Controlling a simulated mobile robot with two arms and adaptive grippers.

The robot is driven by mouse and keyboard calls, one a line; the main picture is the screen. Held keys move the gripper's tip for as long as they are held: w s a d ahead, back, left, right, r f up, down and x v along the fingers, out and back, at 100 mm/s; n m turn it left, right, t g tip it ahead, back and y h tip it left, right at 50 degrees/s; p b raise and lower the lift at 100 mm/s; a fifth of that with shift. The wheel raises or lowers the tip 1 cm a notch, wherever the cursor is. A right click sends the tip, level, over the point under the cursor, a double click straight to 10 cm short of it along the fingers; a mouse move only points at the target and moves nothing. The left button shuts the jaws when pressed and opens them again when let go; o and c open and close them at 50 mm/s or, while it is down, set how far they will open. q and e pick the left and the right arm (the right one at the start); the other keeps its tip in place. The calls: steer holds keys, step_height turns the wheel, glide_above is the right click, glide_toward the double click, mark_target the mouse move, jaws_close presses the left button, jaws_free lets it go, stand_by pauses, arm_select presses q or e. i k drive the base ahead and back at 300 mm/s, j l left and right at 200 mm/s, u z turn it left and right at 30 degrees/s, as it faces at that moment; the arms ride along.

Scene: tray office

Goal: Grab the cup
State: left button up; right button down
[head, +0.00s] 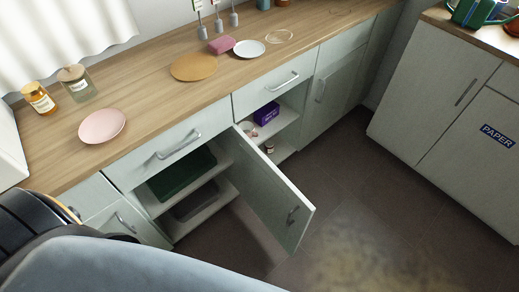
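I cannot make out a cup for certain. A small whitish rounded item (249,128) sits on the upper shelf inside the open lower cabinet, partly hidden by the door; it may be a cup, but it is too small to tell. A small dark jar-like item (268,146) stands on the shelf below it. Neither of my grippers is in view. Only a part of my own arm shows at the bottom left.
The cabinet door (270,190) stands open into the floor space. Inside are a green tray (182,172) and a purple box (267,113). The wooden counter holds a pink plate (102,126), jars (78,83) and a white plate (249,49). The floor (370,220) is clear.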

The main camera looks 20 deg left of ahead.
mark_target(248, 128)
steer(key=k+u, duration=0.1)
steer(key=u, duration=0.5)
steer(key=l+u, duration=0.25)
steer(key=l, duration=0.15)
steer(key=k+l+u, duration=0.25)
steer(key=l, duration=0.15)
steer(key=i+l+u, duration=0.1)
steer(key=l, duration=0.3)
steer(key=i+l+u, duration=0.1)
steer(key=l, duration=0.3)
steer(key=i+l+u, duration=0.15)
steer(key=l, duration=0.25)
